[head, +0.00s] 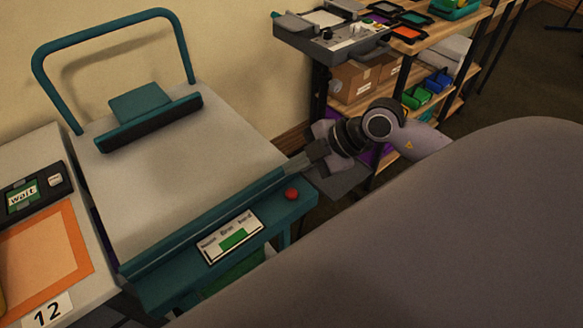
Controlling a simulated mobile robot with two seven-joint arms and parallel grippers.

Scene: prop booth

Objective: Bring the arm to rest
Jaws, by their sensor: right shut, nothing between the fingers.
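My right arm comes in from the right, and my right gripper (294,166) is shut and empty. Its fingertips point left, at the right end of a teal-framed machine (190,235) with a pale grey flat top. In the picture the tips overlap the end of the teal front bar; I cannot tell whether they touch it. A red button (292,194) is just below the tips on the machine's front. My left gripper is not in view.
A wooden shelf unit (440,40) with boxes and bins stands behind the gripper. A grey control box (335,38) sits at its left end. At left are a "wait" display (22,193), an orange-framed panel (45,250) and a "12" card (47,312). A teal hoop (105,35) rises behind.

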